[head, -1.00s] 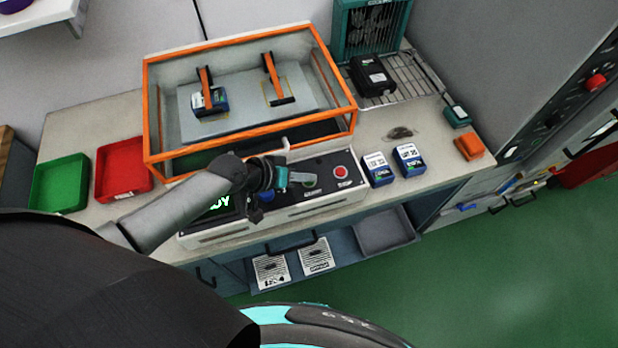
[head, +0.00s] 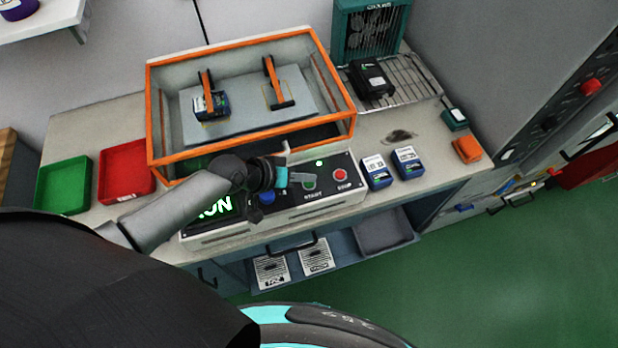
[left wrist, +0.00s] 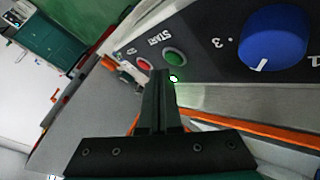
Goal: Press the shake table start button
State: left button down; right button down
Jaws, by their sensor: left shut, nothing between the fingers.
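The shake table's control panel (head: 330,178) is on the front of the orange-framed shake table (head: 252,130). Its green START button (head: 309,182) is partly behind my left gripper (head: 308,178); it also shows in the left wrist view (left wrist: 175,57). A red stop button (head: 340,174) sits to its right. The left gripper is shut and empty, fingertips close to the START button; I cannot tell whether they touch. A small green lamp (head: 320,162) is lit. The display (head: 218,208), partly hidden by my arm, shows green letters ending in "UN". My right gripper is not in view.
A blue knob (left wrist: 272,38) is on the panel, beside my gripper. Two blue-and-white packs (head: 376,172) stand right of the panel. Green (head: 62,186) and red (head: 126,172) trays lie at left. A black pack (head: 371,79) rests on a wire rack.

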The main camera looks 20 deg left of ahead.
aim_at(306, 186)
pick_arm(q)
notch_tip(306, 186, up, 5)
jog(key=p, duration=0.5)
dwell(0.5)
jog(key=shift+d, duration=0.1)
dwell(0.4)
